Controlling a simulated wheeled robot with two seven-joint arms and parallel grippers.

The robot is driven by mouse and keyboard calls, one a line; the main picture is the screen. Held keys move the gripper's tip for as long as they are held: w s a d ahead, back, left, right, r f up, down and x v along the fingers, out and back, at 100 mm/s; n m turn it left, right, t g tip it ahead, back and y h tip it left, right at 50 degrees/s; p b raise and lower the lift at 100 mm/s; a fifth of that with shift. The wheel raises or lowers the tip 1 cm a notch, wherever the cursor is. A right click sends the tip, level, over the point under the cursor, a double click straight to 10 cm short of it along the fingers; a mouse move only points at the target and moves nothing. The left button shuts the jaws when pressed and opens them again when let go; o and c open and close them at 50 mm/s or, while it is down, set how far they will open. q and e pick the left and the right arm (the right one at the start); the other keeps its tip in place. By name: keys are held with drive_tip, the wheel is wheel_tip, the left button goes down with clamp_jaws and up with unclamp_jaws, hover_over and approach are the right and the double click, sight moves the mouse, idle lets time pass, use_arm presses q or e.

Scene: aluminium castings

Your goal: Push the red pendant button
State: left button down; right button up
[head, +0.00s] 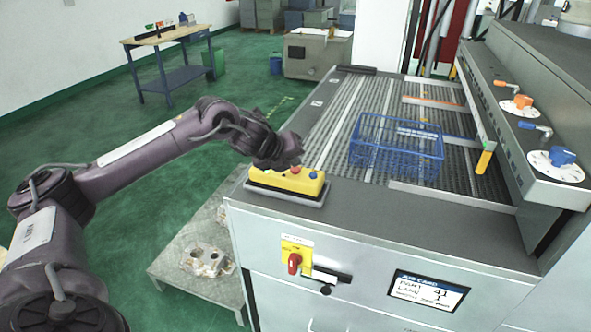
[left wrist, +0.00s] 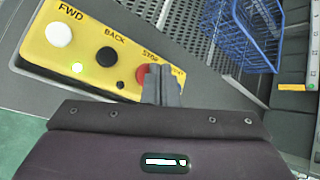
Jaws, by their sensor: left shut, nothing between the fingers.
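The yellow pendant (head: 287,183) lies on the near left corner of the grey machine's top. In the left wrist view the pendant (left wrist: 40,52) shows a white FWD button, a black BACK button and a red button (left wrist: 140,74) under the label STOP. The red button also shows in the head view (head: 295,170), with a blue button to its right. My left gripper (head: 294,160) is shut and empty, right above the pendant. In the left wrist view its fingertips (left wrist: 160,72) cover the right side of the red button. I cannot tell whether they touch it.
A blue wire basket (head: 395,168) stands on the roller bed right of the pendant. A red rotary switch (head: 294,262) and a display (head: 428,290) are on the machine's front.

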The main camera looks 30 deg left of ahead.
sight(293, 171)
use_arm(q)
drive_tip(key=shift+f+b, duration=0.4)
drive_tip(key=shift+f, duration=0.1)
idle(0.5)
drive_tip(key=shift+r, duration=0.1)
drive_tip(key=shift+r+p, duration=0.75)
drive_tip(key=shift+r, duration=0.05)
wheel_tip(293, 171, up, 5)
drive_tip(key=p, duration=0.4)
drive_tip(key=shift+r, duration=0.1)
idle(0.3)
idle(0.5)
